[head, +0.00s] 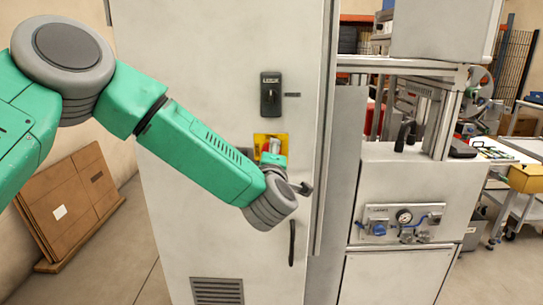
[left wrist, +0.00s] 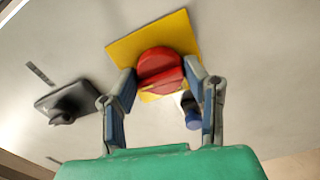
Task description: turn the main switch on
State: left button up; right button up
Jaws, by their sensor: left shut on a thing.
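The main switch is a round red knob (left wrist: 160,72) on a yellow plate (left wrist: 178,32), seen in the left wrist view. In the head view the left gripper (head: 274,160) is mostly hidden by my own wrist. My right gripper is in neither view.
A black lock handle (head: 270,94) is on the cabinet door above the switch, and a dark bar handle (head: 292,242) below. A machine panel with a gauge (head: 404,216) stands to the right. Brown boards (head: 75,205) lean against the wall at left.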

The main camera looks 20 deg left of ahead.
pick_arm(q)
jog(key=o, duration=1.1)
jog(key=shift+f, duration=0.4)
jog(key=shift+o, duration=0.2)
jog(key=shift+w+r, duration=0.1)
jog(key=v, duration=1.2)
jog(key=shift+d, duration=0.1)
